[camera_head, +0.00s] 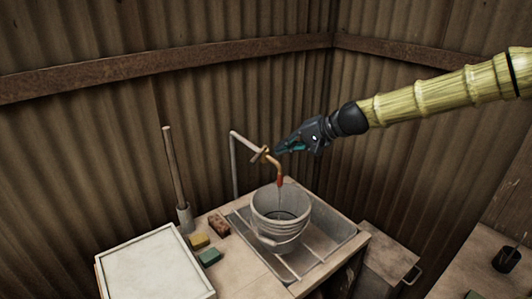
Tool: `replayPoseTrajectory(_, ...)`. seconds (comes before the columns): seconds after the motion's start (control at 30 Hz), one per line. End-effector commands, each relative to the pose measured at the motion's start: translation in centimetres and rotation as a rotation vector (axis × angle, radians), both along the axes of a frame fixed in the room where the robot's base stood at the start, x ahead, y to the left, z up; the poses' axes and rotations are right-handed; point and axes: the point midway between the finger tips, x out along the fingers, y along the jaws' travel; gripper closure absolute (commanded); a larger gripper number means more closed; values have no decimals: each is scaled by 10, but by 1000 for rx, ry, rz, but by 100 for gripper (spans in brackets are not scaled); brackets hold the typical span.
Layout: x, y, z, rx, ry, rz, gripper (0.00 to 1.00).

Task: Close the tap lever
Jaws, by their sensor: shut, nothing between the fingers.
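The tap (277,167) is a copper-coloured spout on a grey bent pipe (234,165) above the sink. Its lever (259,154) is a small brownish bar across the pipe, just left of the spout. A thin stream seems to run from the reddish spout end towards the bucket. My gripper (278,151) is dark with teal fingers and is shut and empty. It comes in from the right, with its tips close to the lever and tap body. I cannot tell whether they touch. A pale ribbed bucket (281,215) stands under the spout.
The bucket is on bars over a grey sink (346,236). Left of it are a yellow sponge (199,241), a green block (209,258), a brown brush (219,225), a white-topped tray (150,270) and a long-handled tool (173,170). Corrugated walls close off the back.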

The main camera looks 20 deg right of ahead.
Motion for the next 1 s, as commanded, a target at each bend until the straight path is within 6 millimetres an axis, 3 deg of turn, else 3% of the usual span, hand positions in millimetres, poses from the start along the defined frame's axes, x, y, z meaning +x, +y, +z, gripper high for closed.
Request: replayPoseTrajectory(1.0,39,45,-39,0,0,-1,100)
